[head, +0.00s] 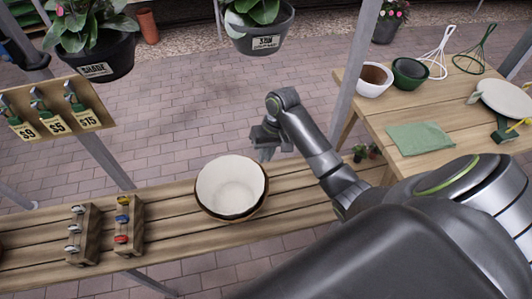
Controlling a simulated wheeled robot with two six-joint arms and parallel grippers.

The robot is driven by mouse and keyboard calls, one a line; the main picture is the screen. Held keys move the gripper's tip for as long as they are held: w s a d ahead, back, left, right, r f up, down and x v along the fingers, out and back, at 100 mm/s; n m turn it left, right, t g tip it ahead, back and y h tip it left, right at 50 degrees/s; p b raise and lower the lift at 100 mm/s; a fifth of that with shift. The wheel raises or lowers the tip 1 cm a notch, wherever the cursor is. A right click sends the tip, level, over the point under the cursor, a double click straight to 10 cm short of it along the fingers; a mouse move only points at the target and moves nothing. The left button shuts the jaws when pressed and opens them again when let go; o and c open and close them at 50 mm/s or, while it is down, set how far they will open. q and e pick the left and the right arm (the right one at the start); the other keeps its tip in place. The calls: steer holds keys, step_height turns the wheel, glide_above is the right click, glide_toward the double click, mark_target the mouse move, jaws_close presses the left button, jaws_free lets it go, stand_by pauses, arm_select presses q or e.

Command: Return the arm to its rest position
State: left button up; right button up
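My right arm (320,160) reaches in from the lower right and bends over the far edge of the wooden slatted bench. I see nothing held in the gripper. Its fingers are small and seen at an angle, so their opening is unclear. My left gripper is not in view.
Two wooden blocks with small tools (83,235) (129,225) stand on the bench left of the pot. Planters (95,68) (262,42) hang above. A metal post (359,70) rises right of my gripper. A table (375,120) at right holds pots, whisks and a green cloth (420,138).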

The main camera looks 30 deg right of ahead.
steer(key=shift+s, duration=0.1)
stand_by(0.5)
steer(key=s+d+f+n+t+h, duration=0.15)
steer(key=s+f, duration=0.25)
steer(key=s, duration=1)
steer(key=s+d+r+t+h, duration=0.2)
steer(key=s+r+h, duration=0.15)
steer(key=s, duration=0.85)
step_height(320, 180, down, 26)
steer(key=d+g+y+b, duration=0.1)
steer(key=d+g+b, duration=0.1)
steer(key=s+a+f+b, duration=0.1)
steer(key=s+f+b, duration=0.1)
steer(key=s+f, duration=1.3)
step_height(320, 180, down, 3)
steer(key=shift+s+a+r+g, duration=0.15)
steer(key=shift+s+a+g, duration=0.05)
steer(key=shift+s+g, duration=0.15)
